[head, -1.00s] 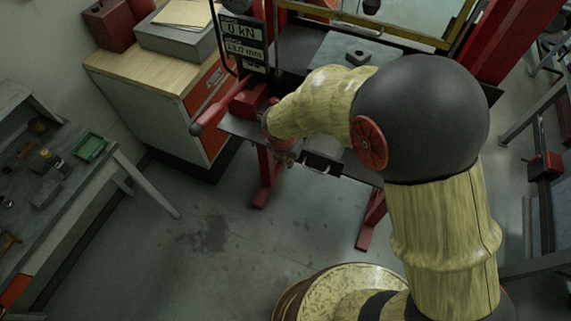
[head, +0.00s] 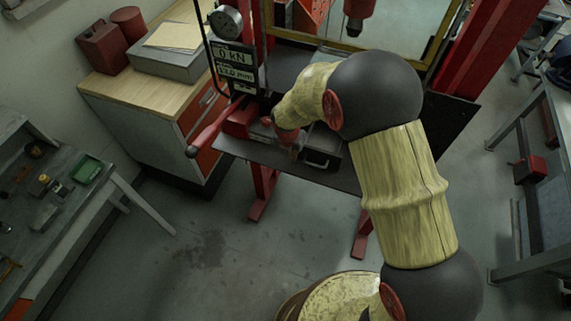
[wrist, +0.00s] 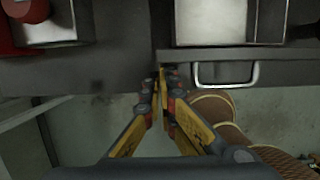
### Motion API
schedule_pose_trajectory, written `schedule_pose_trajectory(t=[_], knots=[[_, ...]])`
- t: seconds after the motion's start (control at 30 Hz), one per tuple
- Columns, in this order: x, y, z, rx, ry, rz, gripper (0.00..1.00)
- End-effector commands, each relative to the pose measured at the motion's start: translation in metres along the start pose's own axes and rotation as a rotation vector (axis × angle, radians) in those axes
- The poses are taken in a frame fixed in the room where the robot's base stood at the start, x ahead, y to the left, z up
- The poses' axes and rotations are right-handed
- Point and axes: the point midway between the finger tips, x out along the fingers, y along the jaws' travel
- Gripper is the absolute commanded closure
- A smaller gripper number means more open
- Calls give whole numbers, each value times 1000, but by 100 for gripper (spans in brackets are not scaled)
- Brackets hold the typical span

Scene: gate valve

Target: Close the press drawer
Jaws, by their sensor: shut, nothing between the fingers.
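The press drawer shows in the wrist view as a dark front (wrist: 275,73) with a pale metal handle (wrist: 226,83). Light open compartments (wrist: 210,22) show behind the front, so its inside is partly visible. In the head view the drawer handle (head: 317,163) sits just inside the front edge of the dark press table (head: 245,150). My gripper (wrist: 162,72) is shut and empty. Its fingertips are at the left end of the drawer front, left of the handle; I cannot tell whether they touch it. In the head view my arm hides much of the drawer.
A red lever (head: 215,130) sticks out left of the press, below a force display (head: 233,65). A wooden-topped cabinet (head: 125,95) stands left. A workbench (head: 60,190) is at far left. The floor (head: 215,265) in front is clear.

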Motion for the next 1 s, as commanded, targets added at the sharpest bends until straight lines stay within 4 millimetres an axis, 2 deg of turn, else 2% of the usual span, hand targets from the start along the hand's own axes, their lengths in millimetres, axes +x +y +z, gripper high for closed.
schedule_pose_trajectory(t=[0.03,0.2,0.4,0.5,0.73,1.0], knots=[[-1,-1,18,6,1,-1,100],[13,-1,65,5,0,0,100],[26,0,108,3,0,0,100],[30,0,124,2,0,0,100],[36,0,142,1,0,1,100],[35,1,146,1,-2,2,100]])
